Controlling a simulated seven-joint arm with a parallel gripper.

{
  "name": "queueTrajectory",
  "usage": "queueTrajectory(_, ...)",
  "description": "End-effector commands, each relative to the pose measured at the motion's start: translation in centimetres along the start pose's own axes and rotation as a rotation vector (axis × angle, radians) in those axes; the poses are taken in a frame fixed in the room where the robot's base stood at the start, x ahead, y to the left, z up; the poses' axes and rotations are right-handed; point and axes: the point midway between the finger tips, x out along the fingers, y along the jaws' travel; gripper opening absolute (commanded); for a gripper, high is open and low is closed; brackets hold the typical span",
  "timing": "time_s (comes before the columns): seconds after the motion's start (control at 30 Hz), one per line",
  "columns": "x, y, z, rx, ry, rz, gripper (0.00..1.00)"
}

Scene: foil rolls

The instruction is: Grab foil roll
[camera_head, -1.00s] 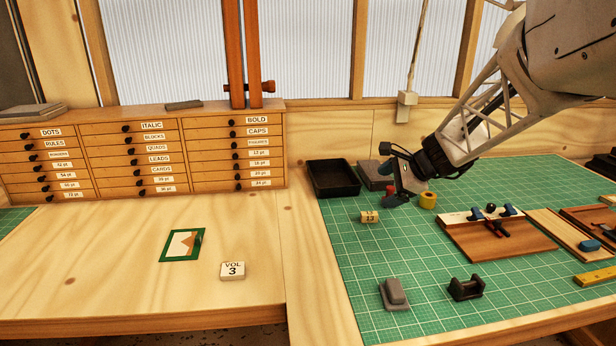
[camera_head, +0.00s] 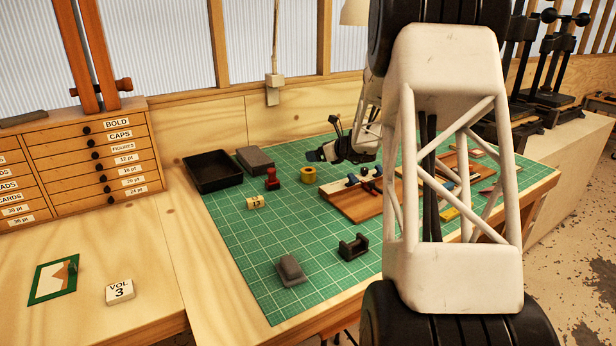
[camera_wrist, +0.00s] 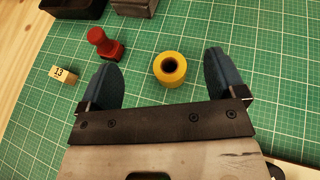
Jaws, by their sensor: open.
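The foil roll (camera_head: 308,174) is a small gold-yellow ring standing on end on the green cutting mat, beside a red-handled stamp. In the wrist view the foil roll (camera_wrist: 157,73) shows its dark hole facing up and lies between the lines of my two blue finger pads, nearer the right one. My gripper (camera_wrist: 161,60) is open with nothing in it. In the head view my gripper (camera_head: 318,154) appears just above and behind the roll. The height gap between the fingers and the roll cannot be told.
The red stamp (camera_wrist: 104,43) stands just beyond the left finger, with a small block marked 13 (camera_wrist: 62,76) farther left. A black tray (camera_head: 212,172) and a grey block (camera_head: 255,159) lie behind. A wooden board (camera_head: 350,204) is right of the roll. Bare mat (camera_head: 250,222) lies in front.

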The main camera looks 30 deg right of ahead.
Motion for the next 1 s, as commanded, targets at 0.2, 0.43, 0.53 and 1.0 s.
queueTrajectory(0.2, 0.0, -0.5, -0.1, 0.013, -0.006, -0.007, 0.89)
queueTrajectory(0.43, 0.1, -0.4, -0.2, 0.012, -0.005, -0.007, 0.89)
queueTrajectory(0.53, 0.3, -0.4, -0.6, 0.013, -0.004, -0.006, 0.89)
queueTrajectory(1.0, 2.1, -0.4, -5.1, 0.012, -0.004, -0.006, 0.89)
